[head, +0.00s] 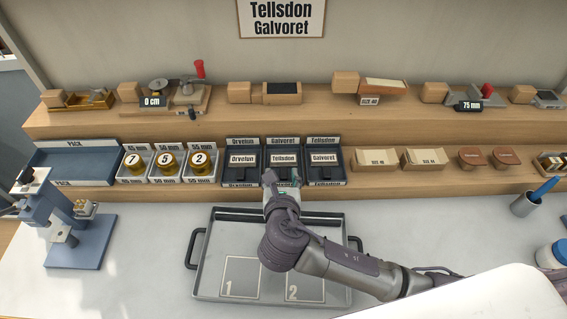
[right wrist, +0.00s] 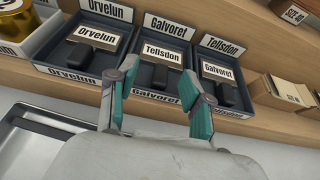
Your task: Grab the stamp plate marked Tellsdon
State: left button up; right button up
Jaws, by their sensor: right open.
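The stamp plate marked Tellsdon (head: 284,158) lies in the middle dark tray (right wrist: 137,86), whose labels read Galvoret. In the right wrist view this plate (right wrist: 162,51) has a dark handle pointing towards me. My right gripper (head: 282,180) is open and empty in front of the middle tray. In the right wrist view its teal-padded fingers (right wrist: 160,76) stand apart, one on each side of the handle in the picture; I cannot tell how high above it they are. My left gripper is not in view.
The Orvelun plate (head: 243,160) lies in the left tray, and the Galvoret plate (head: 323,157) in the right tray labelled Tellsdon. Gold rolls (head: 168,161) stand to the left, card stacks (head: 377,158) to the right. A handled tray (head: 215,225) lies below my right arm.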

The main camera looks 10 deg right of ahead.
aim_at(284, 168)
jog(key=shift+s+d+f+p+x, duration=0.1)
jog(key=shift+f+x, duration=0.05)
jog(key=shift+x, duration=0.75)
jog(key=shift+s+d+f+p+x, duration=0.1)
jog(key=shift+x, duration=0.75)
jog(key=shift+s+d+f+p+x, duration=0.1)
jog(key=shift+d+f+x, duration=0.05)
jog(key=shift+x, duration=0.75)
grip_shut()
